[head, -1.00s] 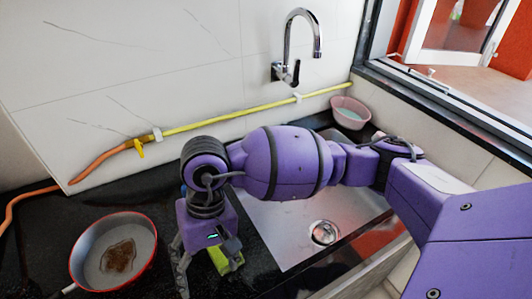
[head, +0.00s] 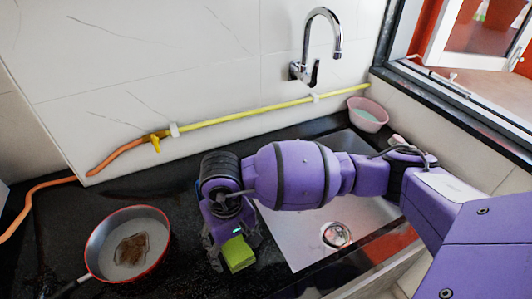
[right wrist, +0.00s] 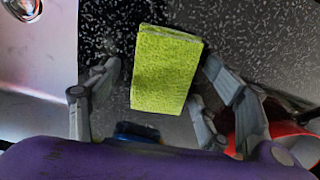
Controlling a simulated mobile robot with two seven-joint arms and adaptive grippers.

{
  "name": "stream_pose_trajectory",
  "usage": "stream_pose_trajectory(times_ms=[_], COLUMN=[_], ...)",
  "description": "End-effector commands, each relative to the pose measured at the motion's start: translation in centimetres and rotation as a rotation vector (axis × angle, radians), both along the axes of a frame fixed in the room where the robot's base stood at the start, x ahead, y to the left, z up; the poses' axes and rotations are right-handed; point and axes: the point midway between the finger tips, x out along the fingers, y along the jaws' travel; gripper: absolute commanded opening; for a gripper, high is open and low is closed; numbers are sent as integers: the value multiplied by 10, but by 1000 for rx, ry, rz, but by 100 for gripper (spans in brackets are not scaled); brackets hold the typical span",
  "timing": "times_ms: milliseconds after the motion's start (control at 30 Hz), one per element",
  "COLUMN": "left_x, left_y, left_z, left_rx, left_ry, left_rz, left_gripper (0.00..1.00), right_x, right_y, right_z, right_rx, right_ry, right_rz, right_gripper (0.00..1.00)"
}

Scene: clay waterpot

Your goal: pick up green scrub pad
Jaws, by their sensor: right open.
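The green scrub pad (head: 238,254) lies on the black speckled counter in the head view, left of the sink. In the right wrist view the pad (right wrist: 165,70) is a yellow-green rectangular block in the middle. My right gripper (right wrist: 162,72) is open, with one grey finger on each side of the pad and a visible gap on both sides. In the head view my right gripper (head: 236,249) is over the counter at the pad. My left gripper is not in view.
A red-rimmed pan (head: 128,244) with brown residue stands on the counter to the left. The steel sink (head: 290,236) is to the right. A pink bowl (head: 367,115) sits at the sink's far corner. A tap (head: 310,50) and a yellow hose (head: 250,113) run along the wall.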

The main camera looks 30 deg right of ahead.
Motion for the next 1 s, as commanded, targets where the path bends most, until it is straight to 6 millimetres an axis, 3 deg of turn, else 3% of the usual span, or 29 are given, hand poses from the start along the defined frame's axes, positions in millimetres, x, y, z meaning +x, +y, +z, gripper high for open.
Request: stream_pose_trajectory(times_ms=[67, 400, 767, 1000], left_x=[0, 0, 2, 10], left_y=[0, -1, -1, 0], left_z=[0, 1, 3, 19], left_rx=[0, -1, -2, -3], left_ry=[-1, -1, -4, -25], left_rz=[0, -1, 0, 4], left_gripper=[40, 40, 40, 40], right_x=[2, 2, 3, 5], right_y=[1, 1, 1, 3], right_z=[2, 3, 7, 36], right_rx=[1, 1, 2, 2], right_ry=[-5, -5, -6, -12], right_rz=[1, 1, -1, -8], right_gripper=[72, 30, 29, 29])
